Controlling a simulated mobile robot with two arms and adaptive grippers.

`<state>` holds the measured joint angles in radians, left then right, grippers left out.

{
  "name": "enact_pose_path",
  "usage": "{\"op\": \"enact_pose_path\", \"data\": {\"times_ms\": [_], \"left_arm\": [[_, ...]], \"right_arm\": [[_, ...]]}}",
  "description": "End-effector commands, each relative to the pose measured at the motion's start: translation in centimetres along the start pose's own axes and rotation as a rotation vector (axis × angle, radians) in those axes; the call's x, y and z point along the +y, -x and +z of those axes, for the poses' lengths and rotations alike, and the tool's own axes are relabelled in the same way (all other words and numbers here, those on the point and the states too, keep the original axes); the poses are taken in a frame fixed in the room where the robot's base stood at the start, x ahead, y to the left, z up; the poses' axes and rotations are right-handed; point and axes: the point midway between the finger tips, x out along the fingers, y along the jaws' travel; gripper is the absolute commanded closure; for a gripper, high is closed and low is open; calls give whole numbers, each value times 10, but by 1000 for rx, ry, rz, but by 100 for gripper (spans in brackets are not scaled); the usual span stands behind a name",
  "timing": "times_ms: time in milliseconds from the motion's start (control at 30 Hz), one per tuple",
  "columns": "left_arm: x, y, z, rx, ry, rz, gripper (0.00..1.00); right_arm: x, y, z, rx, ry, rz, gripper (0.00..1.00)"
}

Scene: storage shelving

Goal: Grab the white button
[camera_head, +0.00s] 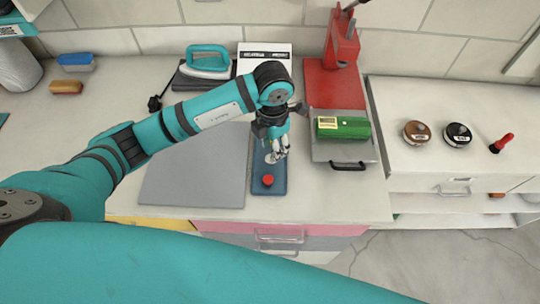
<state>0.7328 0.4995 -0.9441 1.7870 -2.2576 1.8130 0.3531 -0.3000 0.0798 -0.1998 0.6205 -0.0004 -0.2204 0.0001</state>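A narrow blue tray (269,189) lies near the front edge of the counter. A red button (267,180) sits on its front part. A small white round thing (270,159), which looks like the white button, is on the tray behind the red one, partly hidden by my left gripper. My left gripper (279,154) points down over the tray, with its fingertips right at the white button. I cannot tell whether the fingers are closed on it. My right gripper is not in view.
A grey mat (195,178) lies left of the tray. On the right are a red press (340,60) and a green block (342,128) on a grey plate. A teal iron (207,62) stands behind my arm. Two round stamps (458,135) sit on the right-hand cabinet.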

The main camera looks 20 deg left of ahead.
Motion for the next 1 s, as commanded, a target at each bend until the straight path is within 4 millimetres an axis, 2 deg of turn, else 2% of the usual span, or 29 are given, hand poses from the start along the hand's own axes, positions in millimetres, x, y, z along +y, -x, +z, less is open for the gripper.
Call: {"op": "enact_pose_path", "data": {"times_ms": [33, 133, 300, 533, 567, 733, 1000], "left_arm": [[0, -4, -4, 8, 1, -2, 63], [2, -20, -7, 7, 1, -2, 63], [2, -40, -5, 3, 0, 0, 63], [2, -42, -5, 1, -1, 1, 63], [2, -42, -5, 1, -1, 1, 64], [2, -42, -5, 1, -1, 1, 87], [2, -42, -5, 1, 0, 1, 88]], "right_arm": [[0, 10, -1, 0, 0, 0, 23], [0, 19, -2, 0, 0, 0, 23], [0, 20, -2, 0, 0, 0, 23], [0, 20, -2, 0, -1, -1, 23], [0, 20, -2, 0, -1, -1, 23], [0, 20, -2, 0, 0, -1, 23], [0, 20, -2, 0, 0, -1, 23]]}}
